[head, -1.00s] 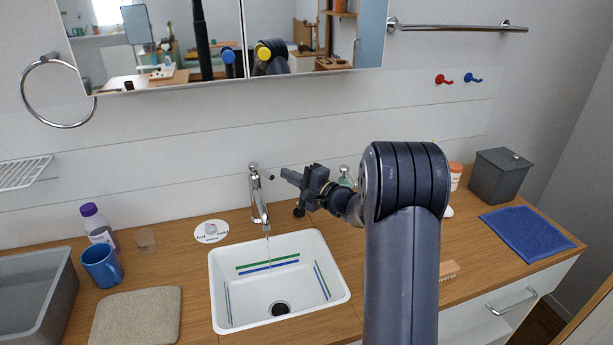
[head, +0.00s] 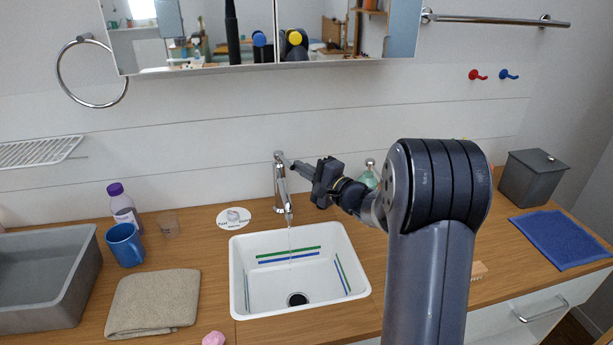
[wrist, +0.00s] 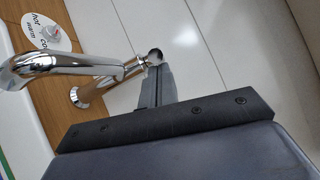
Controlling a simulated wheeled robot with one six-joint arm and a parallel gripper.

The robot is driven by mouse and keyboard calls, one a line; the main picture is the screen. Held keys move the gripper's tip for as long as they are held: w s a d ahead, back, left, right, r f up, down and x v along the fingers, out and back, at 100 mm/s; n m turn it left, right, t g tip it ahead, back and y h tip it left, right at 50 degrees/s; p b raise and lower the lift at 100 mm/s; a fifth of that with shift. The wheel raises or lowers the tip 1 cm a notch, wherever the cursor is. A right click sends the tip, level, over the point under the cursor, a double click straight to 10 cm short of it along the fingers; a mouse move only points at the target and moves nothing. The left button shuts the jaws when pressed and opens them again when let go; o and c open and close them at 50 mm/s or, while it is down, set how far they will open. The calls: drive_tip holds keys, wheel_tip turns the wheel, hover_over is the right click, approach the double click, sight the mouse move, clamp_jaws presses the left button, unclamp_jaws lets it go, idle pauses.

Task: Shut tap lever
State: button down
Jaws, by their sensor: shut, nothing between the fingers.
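The chrome tap (head: 281,187) stands behind the white sink (head: 237,270), and a thin stream of water (head: 290,240) runs from its spout. In the wrist view, the tap (wrist: 45,66) has a thin lever (wrist: 128,68) sticking out sideways, with a dark round knob (wrist: 155,54) at its end. My gripper (head: 295,165) is shut and empty, to the right of the tap near its top. In the wrist view, the fingertips (wrist: 158,68) are right at the knob and appear to touch it. The head view barely shows the lever behind the fingertips.
A round hot/cold label (head: 235,217) lies left of the tap. A soap bottle (head: 370,176) stands behind my arm on the right. A blue mug (head: 125,245), a purple-capped bottle (head: 123,208) and a folded cloth (head: 152,303) are on the left. The mirror cabinet (head: 190,70) hangs above.

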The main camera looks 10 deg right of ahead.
drive_tip(key=a+b, duration=0.1)
drive_tip(key=b, duration=0.1)
drive_tip(key=s+a+b, duration=0.1)
drive_tip(key=b, duration=0.1)
drive_tip(key=shift+a+f+b, duration=0.1)
drive_tip(key=shift+a+b, duration=0.05)
drive_tip(key=shift+b, duration=0.25)
drive_tip(key=shift+a, duration=0.1)
